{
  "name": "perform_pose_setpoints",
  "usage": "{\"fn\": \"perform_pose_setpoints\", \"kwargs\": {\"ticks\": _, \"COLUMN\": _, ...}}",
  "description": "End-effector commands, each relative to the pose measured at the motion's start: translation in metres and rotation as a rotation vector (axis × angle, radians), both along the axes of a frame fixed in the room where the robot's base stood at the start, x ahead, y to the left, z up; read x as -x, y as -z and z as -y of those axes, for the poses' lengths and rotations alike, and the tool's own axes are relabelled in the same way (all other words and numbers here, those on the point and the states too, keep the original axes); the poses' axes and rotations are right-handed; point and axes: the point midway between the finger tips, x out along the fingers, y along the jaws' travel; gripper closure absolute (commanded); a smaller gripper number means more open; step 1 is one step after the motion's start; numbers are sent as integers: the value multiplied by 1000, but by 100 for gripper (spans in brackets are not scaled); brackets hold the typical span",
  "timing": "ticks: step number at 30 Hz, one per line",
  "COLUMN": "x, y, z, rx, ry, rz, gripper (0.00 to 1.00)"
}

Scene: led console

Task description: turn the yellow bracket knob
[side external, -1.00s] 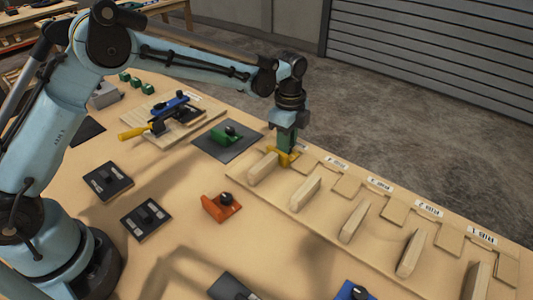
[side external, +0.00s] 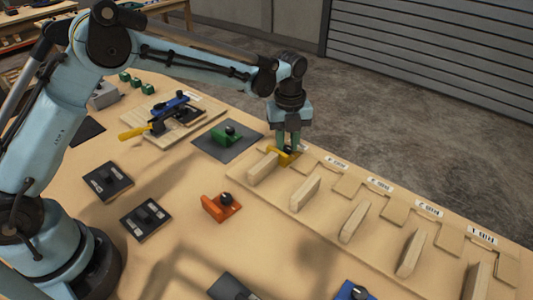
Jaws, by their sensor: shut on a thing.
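The yellow bracket (side external: 284,157) sits at the far end of the wooden board, against the farthest upright wooden block. Its dark knob (side external: 288,150) shows only as a small part between my fingertips. My gripper (side external: 287,148) points straight down over the bracket, with its green-grey fingers shut on the knob. The fingers cover most of the knob, so its angle cannot be told.
Several upright wooden blocks (side external: 305,193) stand in a row beside labelled slots on the board. A green bracket (side external: 226,136) on a dark mat, an orange bracket (side external: 221,207) and a blue bracket (side external: 355,291) stand nearby. Black switch plates (side external: 146,219) lie to the left.

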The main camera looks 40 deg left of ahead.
Motion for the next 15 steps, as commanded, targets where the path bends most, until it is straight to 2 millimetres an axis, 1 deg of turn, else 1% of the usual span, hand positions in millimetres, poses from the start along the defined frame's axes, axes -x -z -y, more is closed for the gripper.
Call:
{"fn": "perform_pose_setpoints", "kwargs": {"ticks": 6, "x": 0, "y": -1, "z": 0, "rx": 0, "ry": 58, "rz": -1, "gripper": 100}}
{"fn": "perform_pose_setpoints", "kwargs": {"ticks": 15, "x": 0, "y": -1, "z": 0, "rx": 1, "ry": 76, "rz": -2, "gripper": 100}}
